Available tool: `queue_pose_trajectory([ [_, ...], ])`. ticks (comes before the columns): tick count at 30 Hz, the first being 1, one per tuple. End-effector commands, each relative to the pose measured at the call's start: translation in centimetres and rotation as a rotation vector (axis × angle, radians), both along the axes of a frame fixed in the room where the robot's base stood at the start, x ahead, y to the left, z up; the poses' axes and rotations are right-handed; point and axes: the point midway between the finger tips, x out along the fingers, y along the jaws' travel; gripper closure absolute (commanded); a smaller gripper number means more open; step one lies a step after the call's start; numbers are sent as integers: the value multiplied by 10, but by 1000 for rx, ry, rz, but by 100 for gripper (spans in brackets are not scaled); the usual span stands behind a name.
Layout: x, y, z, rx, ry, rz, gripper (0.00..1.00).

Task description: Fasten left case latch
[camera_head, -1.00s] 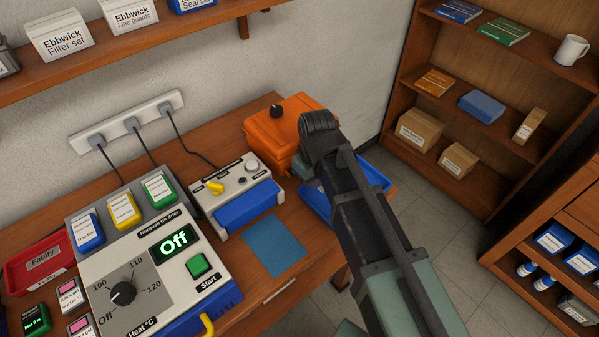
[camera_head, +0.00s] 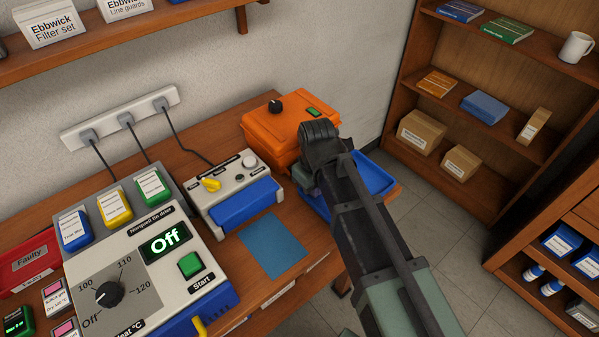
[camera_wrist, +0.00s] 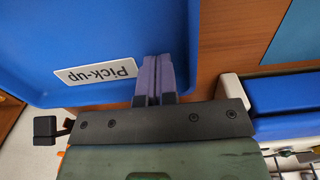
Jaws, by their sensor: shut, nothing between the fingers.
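The orange case (camera_head: 275,132) sits at the back right of the bench with its lid down. A black knob and a small green part show on its top. My arm covers part of its right front side, and I cannot make out the left latch. My gripper (camera_wrist: 155,75) shows in the wrist view, its two purple fingers together and empty. It is over the edge of the blue Pick-up tray (camera_wrist: 60,35), which also shows in the head view (camera_head: 372,173), beside the case. In the head view the fingertips are hidden by my arm.
A grey device with a yellow knob and blue front (camera_head: 242,200) stands left of the tray. A blue mat (camera_head: 273,245) lies in front of it. The large dryer (camera_head: 150,270) fills the left. A shelf unit (camera_head: 408,85) stands at the right.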

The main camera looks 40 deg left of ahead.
Motion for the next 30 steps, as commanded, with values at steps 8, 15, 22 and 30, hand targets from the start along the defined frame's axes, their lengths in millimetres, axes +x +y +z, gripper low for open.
queue_pose_trajectory([
  [8,1,4,4,0,0,0,100],
  [15,3,12,7,3,-1,1,100],
  [22,6,20,10,6,-2,2,100],
  [30,8,29,13,8,0,2,100],
])
